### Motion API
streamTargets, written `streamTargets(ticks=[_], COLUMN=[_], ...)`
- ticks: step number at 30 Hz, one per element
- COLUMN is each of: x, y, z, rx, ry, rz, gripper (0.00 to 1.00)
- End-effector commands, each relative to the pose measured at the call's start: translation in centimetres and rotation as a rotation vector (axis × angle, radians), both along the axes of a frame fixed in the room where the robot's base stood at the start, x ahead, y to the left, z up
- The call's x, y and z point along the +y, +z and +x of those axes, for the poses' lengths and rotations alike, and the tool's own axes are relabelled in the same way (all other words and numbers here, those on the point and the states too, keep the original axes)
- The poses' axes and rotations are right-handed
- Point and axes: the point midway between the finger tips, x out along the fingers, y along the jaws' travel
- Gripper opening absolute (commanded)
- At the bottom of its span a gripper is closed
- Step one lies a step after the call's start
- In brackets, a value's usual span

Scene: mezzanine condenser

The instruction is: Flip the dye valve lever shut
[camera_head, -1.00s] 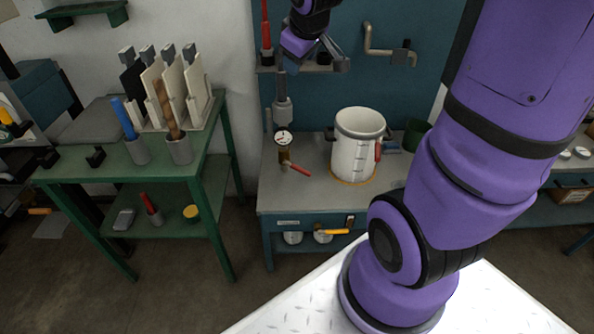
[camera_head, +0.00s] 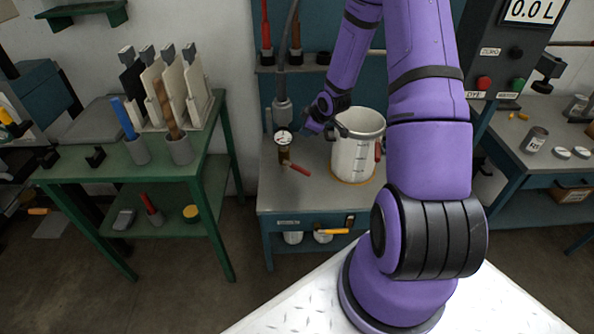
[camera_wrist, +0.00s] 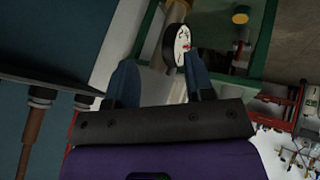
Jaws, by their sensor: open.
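The dye valve's red lever (camera_head: 299,169) sticks out to the lower right from a brass valve body (camera_head: 285,156). The valve hangs below a round white gauge (camera_head: 283,138) on a grey vertical pipe. My gripper (camera_head: 318,129) is just right of the gauge, above the lever and left of the white pot, and touches nothing that I can make out. In the wrist view my gripper (camera_wrist: 158,72) has its fingers apart, with the gauge (camera_wrist: 182,45) beyond them. I cannot clearly identify the lever there.
A white graduated pot (camera_head: 355,155) with a red handle stands close right of my gripper on the grey bench (camera_head: 310,190). A green table (camera_head: 75,172) with upright boards and tool cups is at left. The bench front is clear.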

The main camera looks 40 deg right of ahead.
Motion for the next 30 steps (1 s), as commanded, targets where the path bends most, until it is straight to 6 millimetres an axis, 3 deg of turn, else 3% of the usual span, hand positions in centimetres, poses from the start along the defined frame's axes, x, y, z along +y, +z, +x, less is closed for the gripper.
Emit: streamTargets(ticks=[1, 9, 15, 23, 30], x=[-0.4, -1.1, -0.9, -0.6, -0.2], y=[-2.0, -10.6, -15.2, -17.3, -19.1], z=[-0.2, -1.4, -2.5, -3.0, -0.9], rx=[-0.006, -0.103, -0.178, -0.221, -0.221], ry=[0.008, 0.066, 0.082, 0.086, 0.087], rz=[0.013, 0.061, 0.09, 0.102, 0.101], gripper=[0.48, 0.48, 0.48, 0.48, 0.48])
